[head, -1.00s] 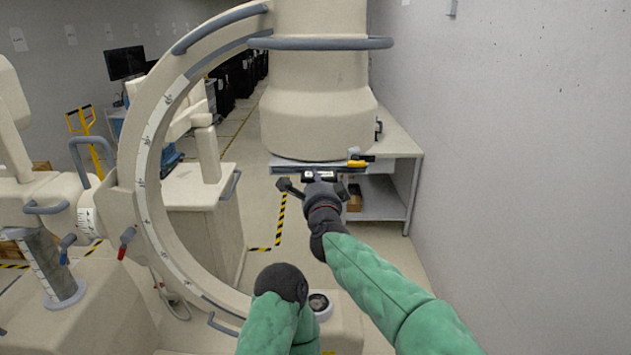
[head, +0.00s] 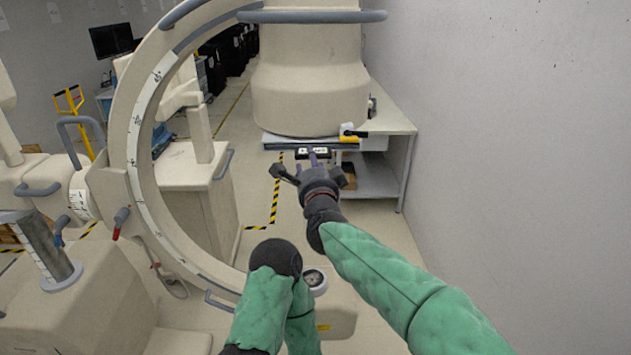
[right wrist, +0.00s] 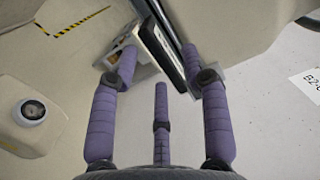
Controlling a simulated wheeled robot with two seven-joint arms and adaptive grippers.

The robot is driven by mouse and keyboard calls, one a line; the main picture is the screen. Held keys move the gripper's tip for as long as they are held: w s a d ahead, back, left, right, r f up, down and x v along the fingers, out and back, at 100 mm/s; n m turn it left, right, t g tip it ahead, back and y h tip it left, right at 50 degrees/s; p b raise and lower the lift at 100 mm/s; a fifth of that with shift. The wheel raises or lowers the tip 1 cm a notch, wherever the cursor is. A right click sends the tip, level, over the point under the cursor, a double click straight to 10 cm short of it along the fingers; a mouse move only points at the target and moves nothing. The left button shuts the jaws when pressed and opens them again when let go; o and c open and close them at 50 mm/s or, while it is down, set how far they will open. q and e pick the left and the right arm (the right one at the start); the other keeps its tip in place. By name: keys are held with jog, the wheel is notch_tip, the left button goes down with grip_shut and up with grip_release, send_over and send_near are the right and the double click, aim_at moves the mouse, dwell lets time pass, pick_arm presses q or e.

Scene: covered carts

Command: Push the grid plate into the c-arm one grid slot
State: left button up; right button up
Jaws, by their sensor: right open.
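The c-arm's cylindrical head (head: 310,85) stands above a thin, light slot edge (head: 285,141). The grid plate (head: 305,153) shows as a dark front edge with a white label just under that edge, partly behind my fingers. In the right wrist view, the grid plate (right wrist: 160,54) is a black bar with a white label, lying slantwise ahead of the fingers. How deep it sits cannot be told. My right gripper (head: 308,168) is open and empty in front of the plate; its purple fingers (right wrist: 160,85) are spread. Contact cannot be told. My left gripper is out of view.
A yellow and black handle (head: 352,132) is at the slot's right end. The curved c-arm (head: 135,130) stands left. Open floor (head: 258,190) lies left of the gripper.

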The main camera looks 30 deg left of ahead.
jog(key=v, duration=0.7)
jog(key=shift+s+d, duration=0.25)
jog(key=shift+s, duration=0.1)
